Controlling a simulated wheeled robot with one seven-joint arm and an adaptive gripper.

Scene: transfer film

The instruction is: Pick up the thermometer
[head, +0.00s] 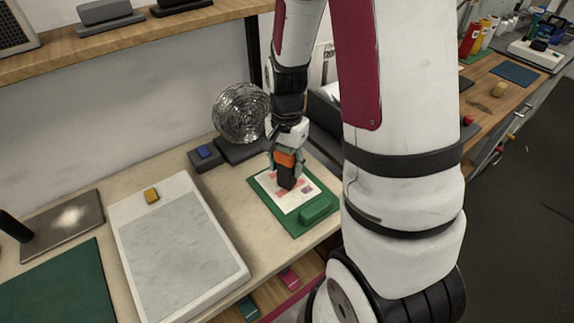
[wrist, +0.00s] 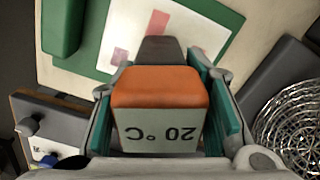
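The thermometer (head: 286,160) is a small upright block with an orange top and a dark lower part. It stands at the white sheet on the green board. In the wrist view the thermometer (wrist: 157,92) fills the middle, and its label reads "20 °C" upside down. My gripper (head: 286,172) reaches down from above, with a finger on either side of it. In the wrist view my gripper's (wrist: 160,72) teal pads flank the block closely. Whether both pads press on it I cannot tell. The thermometer's foot is partly hidden.
The green board (head: 262,200) has a raised green block at its front right. A wire-mesh ball (head: 240,112) stands behind on a dark base, beside a box with a blue top (head: 205,152). A pale slab (head: 178,260) with a yellow block lies left. A shelf (head: 150,40) hangs above.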

